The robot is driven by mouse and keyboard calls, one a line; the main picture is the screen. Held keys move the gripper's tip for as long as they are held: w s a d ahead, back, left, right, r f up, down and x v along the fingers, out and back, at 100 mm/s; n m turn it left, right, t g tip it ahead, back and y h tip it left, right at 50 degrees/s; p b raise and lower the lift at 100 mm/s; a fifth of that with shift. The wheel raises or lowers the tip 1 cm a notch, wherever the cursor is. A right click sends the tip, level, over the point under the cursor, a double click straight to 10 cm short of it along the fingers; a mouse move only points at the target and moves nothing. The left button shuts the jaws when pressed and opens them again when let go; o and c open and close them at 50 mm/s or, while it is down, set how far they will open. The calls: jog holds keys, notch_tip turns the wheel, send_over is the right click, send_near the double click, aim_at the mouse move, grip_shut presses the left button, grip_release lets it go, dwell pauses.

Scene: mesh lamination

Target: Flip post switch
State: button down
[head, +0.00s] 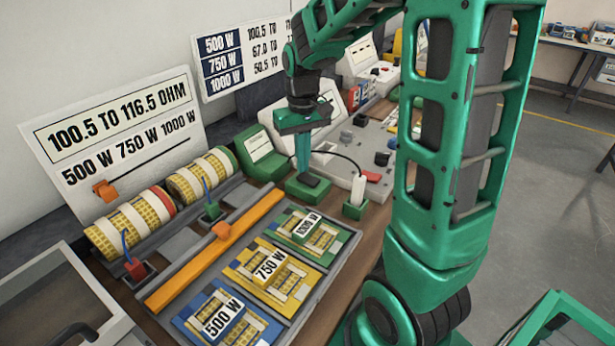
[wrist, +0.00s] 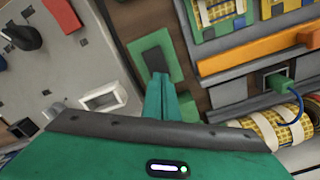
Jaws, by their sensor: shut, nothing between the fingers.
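A green block with a dark rocker on top, which looks like the post switch (head: 315,181), sits on the bench beyond the tray of mesh cards. It also shows in the wrist view (wrist: 153,50), with its dark rocker facing up. My gripper (head: 303,168) points down over the left part of this block, fingers together and empty. In the wrist view my fingertips (wrist: 160,80) overlap the near end of the dark rocker. I cannot tell whether they touch it. The fingers hide part of the block.
A green box with a white probe and black cable (head: 356,200) stands right of the block. A green-framed display (head: 263,153) stands behind left. A grey panel with knobs (head: 365,150) lies beyond. The mesh-card tray (head: 338,258) and orange bar (head: 205,262) are nearer.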

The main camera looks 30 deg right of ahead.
aim_at(302, 175)
jog(key=shift+f, duration=0.7)
dwell(0.5)
notch_tip(302, 175, up, 7)
dwell(1.0)
dwell(0.4)
jog(key=s+a+n+t, duration=0.2)
jog(key=s+a+t, duration=0.2)
jog(key=s+a, duration=0.4)
jog(key=s+d+f+m+g, duration=0.1)
jog(key=s+d+m+g, duration=0.1)
jog(key=s+d, duration=0.4)
jog(key=s+d+f+m+g, duration=0.1)
jog(key=s+d+m, duration=0.3)
jog(key=s, duration=0.7)
jog(key=shift+d+f+m+g, duration=0.4)
jog(key=shift+d+g, duration=0.1)
jog(key=shift+d, duration=0.6)
